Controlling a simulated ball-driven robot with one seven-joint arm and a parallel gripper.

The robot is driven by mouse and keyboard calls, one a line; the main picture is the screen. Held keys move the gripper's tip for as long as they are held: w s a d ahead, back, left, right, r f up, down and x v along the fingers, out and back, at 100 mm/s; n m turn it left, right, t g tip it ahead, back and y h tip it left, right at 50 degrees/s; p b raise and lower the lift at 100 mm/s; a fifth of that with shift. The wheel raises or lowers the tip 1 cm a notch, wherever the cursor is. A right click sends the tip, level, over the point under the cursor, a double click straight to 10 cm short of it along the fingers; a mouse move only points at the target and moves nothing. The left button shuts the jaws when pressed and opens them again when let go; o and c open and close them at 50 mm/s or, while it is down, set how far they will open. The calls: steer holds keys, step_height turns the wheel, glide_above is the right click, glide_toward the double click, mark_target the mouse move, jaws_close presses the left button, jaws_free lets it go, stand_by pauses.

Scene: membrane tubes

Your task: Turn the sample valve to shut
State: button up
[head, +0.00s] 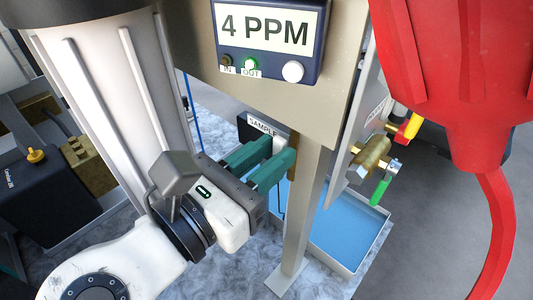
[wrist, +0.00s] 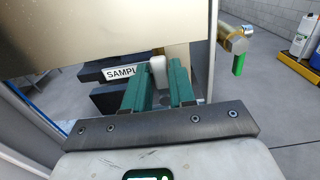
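The SAMPLE label (head: 262,127) is on a dark block behind the panel's post in the head view. It also shows in the wrist view (wrist: 120,73), left of my fingers. My gripper (head: 283,163) has two teal fingers reaching toward the area beside and below the label. In the wrist view the fingers of my gripper (wrist: 164,75) stand apart. A pale rounded piece (wrist: 158,70) shows between or just beyond their tips. It may be the sample valve's handle; I cannot tell whether the fingers touch it. The valve body is mostly hidden.
A steel post (head: 308,190) stands just right of my fingers, under the display panel (head: 268,38) reading 4 PPM. A brass valve with a green handle (head: 380,190) is further right. A blue tray (head: 345,225) lies below. A large red object (head: 455,80) fills the upper right.

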jaws_close()
steer(key=shift+d, duration=0.1)
steer(key=m, duration=0.1)
steer(key=d+m, duration=0.1)
steer(key=m, duration=0.1)
steer(key=s+m, duration=0.1)
steer(key=shift+d+f+m, duration=0.15)
steer(key=shift+f+m, duration=0.1)
steer(key=shift+m, duration=0.15)
steer(key=m, duration=0.2)
steer(key=d+f+m, duration=0.1)
steer(key=shift+s+m, duration=0.3)
steer(key=shift+s, duration=0.1)
steer(key=shift+s+d+f+m+b, duration=0.15)
steer(key=shift+f+m+b, duration=0.35)
steer(key=shift+m+b, duration=0.85)
steer(key=shift+s+d+f+m+b, duration=0.15)
steer(key=shift+f+m+b, duration=0.45)
steer(key=shift+m, duration=1.25)
steer(key=shift+s+d+f+m+b, duration=0.15)
steer(key=shift+f+m+b, duration=0.25)
steer(key=shift+m+b, duration=1)
steer(key=shift+m, duration=0.3)
